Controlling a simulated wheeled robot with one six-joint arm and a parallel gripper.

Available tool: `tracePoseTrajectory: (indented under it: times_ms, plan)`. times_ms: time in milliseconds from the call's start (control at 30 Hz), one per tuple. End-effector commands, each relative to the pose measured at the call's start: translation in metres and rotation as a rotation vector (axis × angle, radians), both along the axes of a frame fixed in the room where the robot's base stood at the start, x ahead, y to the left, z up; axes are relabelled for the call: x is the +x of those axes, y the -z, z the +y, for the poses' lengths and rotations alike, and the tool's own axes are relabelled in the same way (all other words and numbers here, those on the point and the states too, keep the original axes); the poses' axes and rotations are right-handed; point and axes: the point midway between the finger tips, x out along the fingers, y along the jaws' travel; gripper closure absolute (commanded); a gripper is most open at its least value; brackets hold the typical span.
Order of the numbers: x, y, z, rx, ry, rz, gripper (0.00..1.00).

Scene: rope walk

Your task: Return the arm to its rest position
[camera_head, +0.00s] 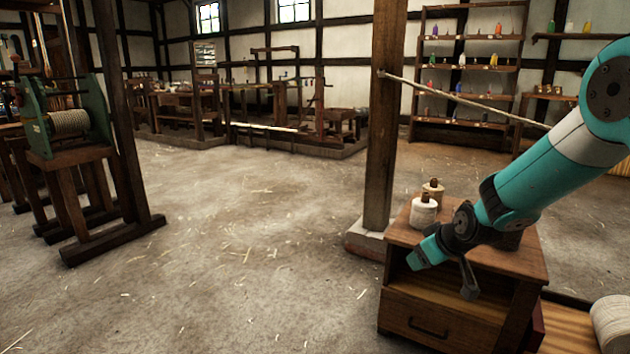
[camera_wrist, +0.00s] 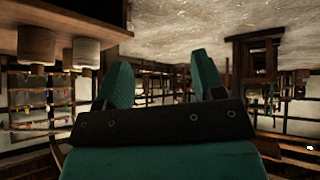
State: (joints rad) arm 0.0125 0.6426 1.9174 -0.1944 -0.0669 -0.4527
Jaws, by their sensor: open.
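My teal arm comes in from the right in the head view and slopes down to the left. My gripper (camera_head: 447,272) is at its lower end, in front of a small wooden cabinet (camera_head: 510,262). The gripper also shows in the wrist view (camera_wrist: 163,72), with its two fingers spread apart and nothing between them. Part of the cabinet top is hidden behind my arm. I cannot tell how far the gripper is from the cabinet.
A green winch (camera_head: 65,120) stands left. The middle floor is open.

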Motion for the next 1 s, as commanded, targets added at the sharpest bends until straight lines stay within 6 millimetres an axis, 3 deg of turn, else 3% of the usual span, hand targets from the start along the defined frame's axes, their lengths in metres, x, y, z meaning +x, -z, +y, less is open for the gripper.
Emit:
tracePoseTrajectory:
  times_ms: [33, 100, 300, 500, 700, 733, 800, 1000]
  plan:
    - [-0.026, -0.027, 0.022, 0.034, -0.025, 0.040, 0.37]
    - [-0.066, -0.055, 0.047, 0.079, -0.054, 0.115, 0.37]
    - [-0.194, -0.110, 0.095, 0.145, -0.135, 0.325, 0.37]
    - [-0.294, -0.131, 0.108, 0.144, -0.191, 0.477, 0.37]
    - [-0.373, -0.136, 0.104, 0.113, -0.235, 0.588, 0.37]
    - [-0.383, -0.139, 0.103, 0.107, -0.238, 0.603, 0.37]
    - [-0.377, -0.164, 0.103, 0.111, -0.232, 0.601, 0.37]
    - [-0.376, -0.211, 0.103, 0.111, -0.232, 0.599, 0.37]
